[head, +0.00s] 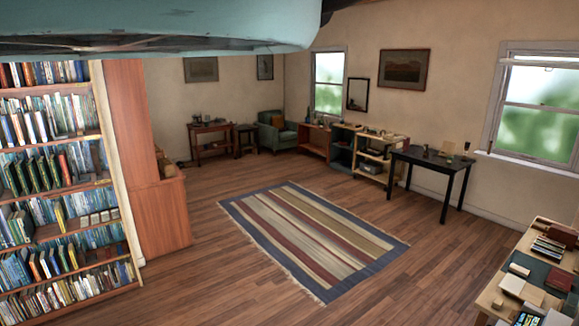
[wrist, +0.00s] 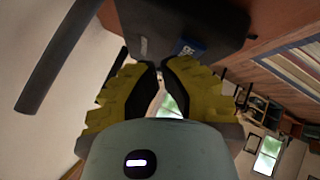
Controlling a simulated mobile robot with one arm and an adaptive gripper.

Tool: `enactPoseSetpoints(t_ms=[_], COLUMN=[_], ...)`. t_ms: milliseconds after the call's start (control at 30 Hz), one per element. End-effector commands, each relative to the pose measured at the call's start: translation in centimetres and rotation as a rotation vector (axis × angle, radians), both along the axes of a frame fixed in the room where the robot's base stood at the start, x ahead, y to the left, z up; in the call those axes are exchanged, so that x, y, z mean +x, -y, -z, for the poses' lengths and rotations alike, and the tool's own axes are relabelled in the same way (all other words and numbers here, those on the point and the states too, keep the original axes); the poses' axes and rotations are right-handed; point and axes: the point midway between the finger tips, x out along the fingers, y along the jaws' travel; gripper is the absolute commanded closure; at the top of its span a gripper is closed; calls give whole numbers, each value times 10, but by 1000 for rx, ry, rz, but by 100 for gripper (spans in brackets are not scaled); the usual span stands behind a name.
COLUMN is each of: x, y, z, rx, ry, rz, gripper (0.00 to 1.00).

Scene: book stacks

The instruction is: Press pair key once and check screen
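My gripper (wrist: 157,68) shows in the wrist view with two yellow ribbed fingers and dark inner pads. The fingertips come together at the top with nothing seen held between them, and a narrow gap shows lower between the pads. The gripper is not visible in the head view. I cannot make out a pair key or its screen in either view. In the head view, a desk (head: 487,299) at the lower right bears books and small items, too small to tell apart, including a dark item with a bluish face (head: 528,318) at the bottom edge.
A full bookcase (head: 103,130) stands at the left. A striped rug (head: 310,236) lies on open wooden floor (head: 200,285). A black table (head: 430,159) stands by the right wall. A dark slab (wrist: 175,22) with a blue label lies beyond the fingertips; I cannot tell what it is.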

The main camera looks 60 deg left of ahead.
Motion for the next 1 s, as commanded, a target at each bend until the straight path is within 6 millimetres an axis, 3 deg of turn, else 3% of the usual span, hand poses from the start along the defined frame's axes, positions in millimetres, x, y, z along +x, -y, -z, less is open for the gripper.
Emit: enactPoseSetpoints(t_ms=[600, 1000], x=[-1, 0], y=[1, 1], z=[4, -8], rx=[0, 0], ry=[1, 3], rz=[3, 2], gripper=[100, 100])
